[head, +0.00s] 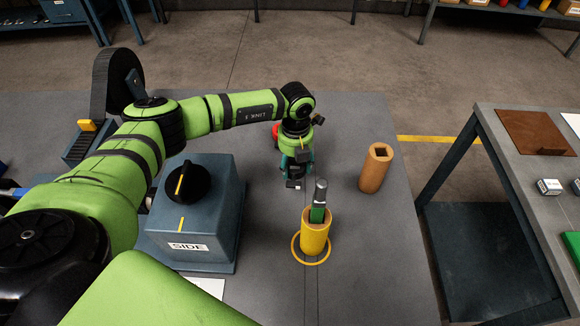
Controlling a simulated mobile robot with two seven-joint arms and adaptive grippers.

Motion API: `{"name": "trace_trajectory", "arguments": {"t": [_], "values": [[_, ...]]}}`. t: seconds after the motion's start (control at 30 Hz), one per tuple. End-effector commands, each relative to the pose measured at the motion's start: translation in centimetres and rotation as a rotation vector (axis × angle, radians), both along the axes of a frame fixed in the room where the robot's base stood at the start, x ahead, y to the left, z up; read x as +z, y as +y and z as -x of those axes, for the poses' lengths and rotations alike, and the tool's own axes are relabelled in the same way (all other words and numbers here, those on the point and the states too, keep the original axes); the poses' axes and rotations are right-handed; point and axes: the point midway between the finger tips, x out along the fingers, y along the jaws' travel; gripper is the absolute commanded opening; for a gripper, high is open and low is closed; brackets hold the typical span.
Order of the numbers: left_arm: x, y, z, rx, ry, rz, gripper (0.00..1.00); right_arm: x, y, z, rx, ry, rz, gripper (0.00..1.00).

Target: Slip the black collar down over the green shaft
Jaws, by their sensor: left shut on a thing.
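The green shaft (317,214) stands upright, with a grey, narrower upper end. Its lower part is inside a yellow cylinder (315,238) on the grey table. My left gripper (294,178) points down, behind and a little left of the shaft, apart from it. It is shut on a small dark thing, seemingly the black collar, mostly hidden by the fingers. No other black collar shows clearly. My right gripper is not in view.
A yellow ring (297,256) is marked around the yellow cylinder's foot. A blue box (190,245) with a black knob and a "SIDE" label stands left. An orange-brown hollow block (376,168) stands right. The table front right is clear. A side bench (520,180) stands farther right.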

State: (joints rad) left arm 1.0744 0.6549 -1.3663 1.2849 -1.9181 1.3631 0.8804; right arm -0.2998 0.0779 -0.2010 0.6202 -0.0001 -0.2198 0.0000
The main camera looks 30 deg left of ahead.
Motion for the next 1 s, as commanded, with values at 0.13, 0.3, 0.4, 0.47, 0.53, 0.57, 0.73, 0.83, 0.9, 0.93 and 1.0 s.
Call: {"name": "trace_trajectory", "arguments": {"t": [0.13, 0.3, 0.4, 0.47, 0.53, 0.57, 0.73, 0.83, 0.9, 0.93, 1.0], "values": [[-0.7, 1.2, 0.5, 0.000, -0.001, 0.002, 0.15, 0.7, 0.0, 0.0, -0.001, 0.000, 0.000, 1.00], [-2.5, 1.4, 0.7, 0.001, 0.002, 0.001, 0.15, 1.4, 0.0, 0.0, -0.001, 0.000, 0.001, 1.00], [-3.8, 1.4, 0.6, 0.001, 0.002, 0.001, 0.15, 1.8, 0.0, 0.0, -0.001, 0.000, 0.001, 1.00], [-4.1, 1.3, 0.6, 0.000, -0.001, 0.002, 0.15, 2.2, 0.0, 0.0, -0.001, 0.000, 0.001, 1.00], [-4.4, 1.4, 0.6, 0.000, -0.001, 0.001, 0.15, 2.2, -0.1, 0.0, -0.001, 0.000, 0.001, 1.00], [-4.5, 1.4, 0.6, 0.000, -0.002, 0.000, 0.15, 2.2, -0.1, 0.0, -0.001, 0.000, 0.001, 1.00], [-4.6, 1.4, 0.6, 0.000, -0.002, 0.001, 0.15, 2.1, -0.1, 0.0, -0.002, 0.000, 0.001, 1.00], [-4.8, 1.4, 0.6, 0.000, -0.001, 0.002, 0.15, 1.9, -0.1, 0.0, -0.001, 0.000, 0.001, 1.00], [-5.1, 1.4, 0.6, 0.000, -0.001, 0.002, 0.15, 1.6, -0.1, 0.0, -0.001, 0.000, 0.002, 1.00], [-5.1, 1.4, 0.6, 0.000, -0.001, 0.001, 0.63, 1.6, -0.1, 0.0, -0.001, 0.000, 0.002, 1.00], [-5.0, 1.4, 0.6, 0.000, 0.000, 0.001, 0.83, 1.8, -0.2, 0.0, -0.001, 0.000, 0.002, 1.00]]}}
